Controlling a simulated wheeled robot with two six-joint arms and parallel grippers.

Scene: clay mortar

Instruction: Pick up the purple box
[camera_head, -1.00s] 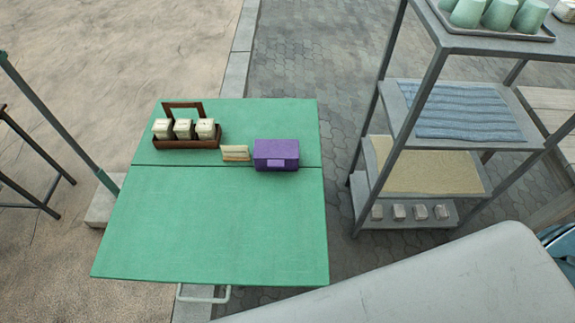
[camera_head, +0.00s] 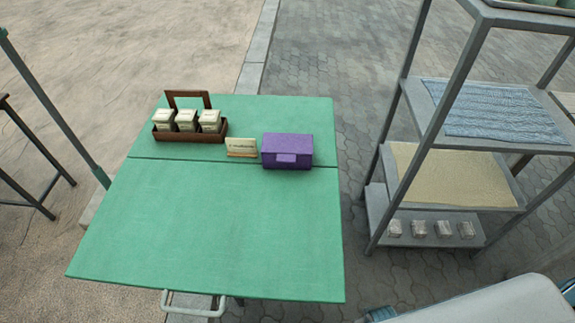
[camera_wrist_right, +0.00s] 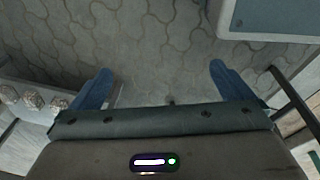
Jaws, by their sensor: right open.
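The purple box (camera_head: 288,150) sits upright on the green table (camera_head: 210,220), near the right end of its back half. It has a small lighter purple tab on its front face. No gripper is near it in the head view. My right gripper (camera_wrist_right: 155,92) shows in the right wrist view, with its two blue fingers spread wide and nothing between them. It hangs above grey paving, apart from the box. My left gripper is in neither view.
A small card (camera_head: 242,148) stands just left of the box. A brown wooden caddy (camera_head: 190,137) with three pale jars stands further left. A grey shelf rack (camera_head: 420,215) stands right of the table, with paving between. The table's front half is clear.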

